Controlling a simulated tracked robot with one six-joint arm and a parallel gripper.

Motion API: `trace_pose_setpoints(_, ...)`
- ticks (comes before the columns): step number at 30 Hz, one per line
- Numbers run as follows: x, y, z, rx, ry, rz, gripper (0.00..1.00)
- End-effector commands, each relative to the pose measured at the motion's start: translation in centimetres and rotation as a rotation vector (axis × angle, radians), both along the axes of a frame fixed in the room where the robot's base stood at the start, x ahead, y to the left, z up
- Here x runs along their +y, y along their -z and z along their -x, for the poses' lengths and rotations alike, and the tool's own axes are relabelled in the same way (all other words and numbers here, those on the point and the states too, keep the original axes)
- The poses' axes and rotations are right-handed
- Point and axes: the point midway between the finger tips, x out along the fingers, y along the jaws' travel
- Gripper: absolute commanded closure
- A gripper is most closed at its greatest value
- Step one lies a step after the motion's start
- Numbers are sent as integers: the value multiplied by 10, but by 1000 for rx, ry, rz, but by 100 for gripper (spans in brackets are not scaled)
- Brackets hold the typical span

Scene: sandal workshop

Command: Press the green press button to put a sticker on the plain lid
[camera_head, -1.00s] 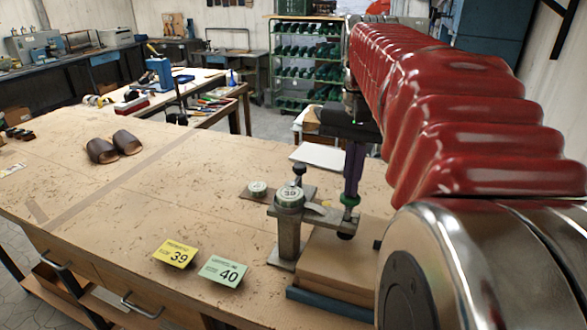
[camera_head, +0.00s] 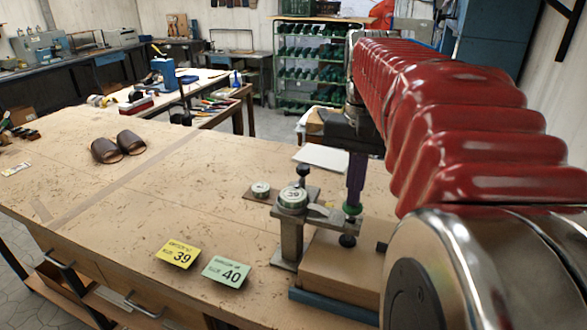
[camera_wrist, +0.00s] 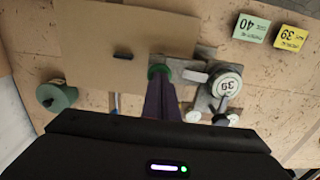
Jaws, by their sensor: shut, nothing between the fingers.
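The metal press (camera_head: 286,243) stands near the front of the workbench. A round pale lid marked 39 (camera_head: 293,197) sits on its top; the mark also shows in the wrist view (camera_wrist: 227,86). The green press button (camera_head: 352,209) is at the end of the press's arm, above a black foot. My gripper (camera_head: 354,203) is shut and empty, its purple fingers pointing down with their tips at the green button. In the wrist view the tips meet the button (camera_wrist: 160,71); they look touching.
A yellow card 39 (camera_head: 178,254) and a green card 40 (camera_head: 227,271) lie left of the press. A brown block (camera_head: 345,260) stands right of it. Brown sandals (camera_head: 118,148) lie far left. The wrist view shows a green round item (camera_wrist: 57,97). The bench's middle is clear.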

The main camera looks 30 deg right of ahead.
Motion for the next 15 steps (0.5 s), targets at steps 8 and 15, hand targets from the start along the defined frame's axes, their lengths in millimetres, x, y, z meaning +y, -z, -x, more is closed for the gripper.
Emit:
trace_pose_setpoints(8,0,2,0,5,0,-4,100)
trace_pose_setpoints(15,0,-5,0,5,0,-4,100)
